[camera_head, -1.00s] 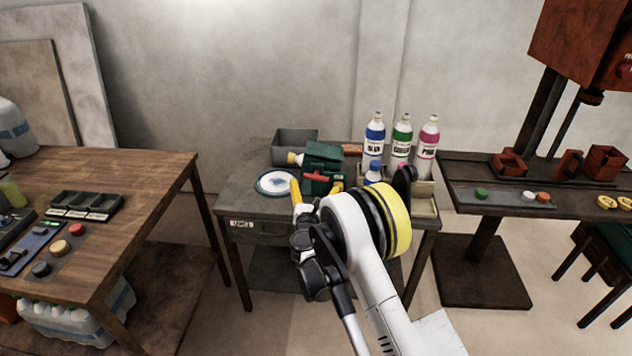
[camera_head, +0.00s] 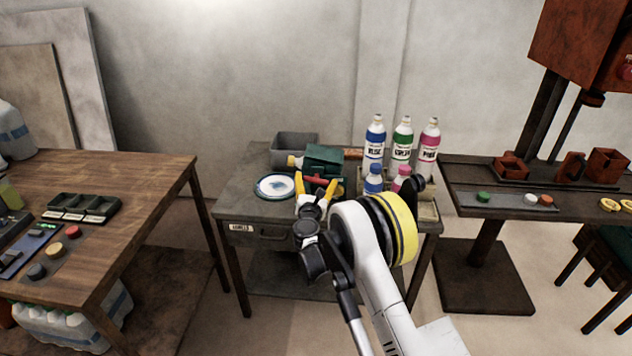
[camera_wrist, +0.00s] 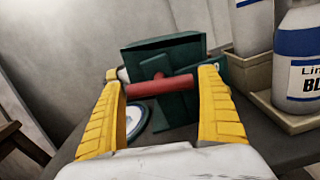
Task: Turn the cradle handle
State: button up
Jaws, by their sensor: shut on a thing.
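The cradle (camera_head: 325,158) is a dark green block on the small grey table. Its handle is a red bar (camera_wrist: 162,87), seen in the wrist view lying across the front of the cradle, nearly level and slightly tilted. My gripper (camera_head: 316,187) has yellow fingers and faces the cradle from the front. In the wrist view the two fingers (camera_wrist: 164,98) stand at either end of the red bar and are shut on it. The head view shows only a little of the red handle (camera_head: 313,180) behind the fingers.
A white plate with a blue patch (camera_head: 274,187) lies left of the cradle. A grey bin (camera_head: 295,147) stands behind. Tall blue (camera_head: 374,145), green (camera_head: 401,142) and pink (camera_head: 428,144) bottles stand at the right, with small bottles (camera_head: 373,180) before them.

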jog(key=shift+m, duration=0.3)
jog(key=m, duration=1.1)
jog(key=shift+m, duration=2.1)
jog(key=o, duration=0.9)
jog(key=shift+o, duration=0.2)
jog(key=shift+s, duration=0.15)
